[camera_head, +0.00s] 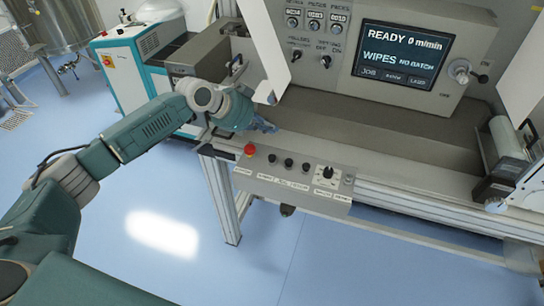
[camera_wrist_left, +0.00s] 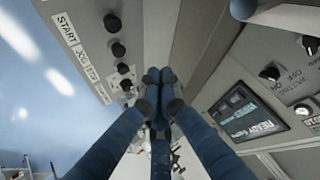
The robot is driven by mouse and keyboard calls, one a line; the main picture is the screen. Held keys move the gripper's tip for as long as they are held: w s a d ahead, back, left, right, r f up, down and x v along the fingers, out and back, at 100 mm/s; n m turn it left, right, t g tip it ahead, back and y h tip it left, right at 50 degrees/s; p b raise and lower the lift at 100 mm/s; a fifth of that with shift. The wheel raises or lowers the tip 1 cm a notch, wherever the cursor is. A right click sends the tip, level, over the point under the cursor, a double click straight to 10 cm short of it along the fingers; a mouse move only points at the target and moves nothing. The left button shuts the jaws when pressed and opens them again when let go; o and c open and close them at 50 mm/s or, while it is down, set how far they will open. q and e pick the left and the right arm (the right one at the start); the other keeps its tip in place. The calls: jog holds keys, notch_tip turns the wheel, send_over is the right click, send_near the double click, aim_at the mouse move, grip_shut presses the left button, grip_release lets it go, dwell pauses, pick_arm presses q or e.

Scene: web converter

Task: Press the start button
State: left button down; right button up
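The control strip (camera_head: 262,181) runs along the machine's front edge. It has a red mushroom button (camera_head: 250,149) at its left end and a row of black buttons. In the left wrist view a label reading START (camera_wrist_left: 68,29) lies beside the top black button (camera_wrist_left: 112,22); the label is too small to read in the head view. My left gripper (camera_head: 268,126) is just behind the strip, near the red button. In the left wrist view its blue fingertips (camera_wrist_left: 160,76) are together and empty, right of the button row. My right gripper is in neither view.
A display (camera_head: 403,54) reads READY 0 m/min. A white panel (camera_head: 262,45) hangs close above my left gripper. A teal-and-white cabinet (camera_head: 125,72) stands at the left. A roller (camera_head: 506,140) is at the right. The blue floor before the strip is clear.

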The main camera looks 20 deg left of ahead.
pick_arm(q)
jog(key=shift+f, duration=0.15)
jog(key=b, duration=0.6)
send_over(270, 157)
notch_tip(270, 157, down, 8)
jog(key=shift+r, duration=0.2)
jog(key=shift+f+b, duration=0.35)
jog(key=shift+f, duration=0.15)
dwell(0.6)
jog(key=shift+f, duration=0.35)
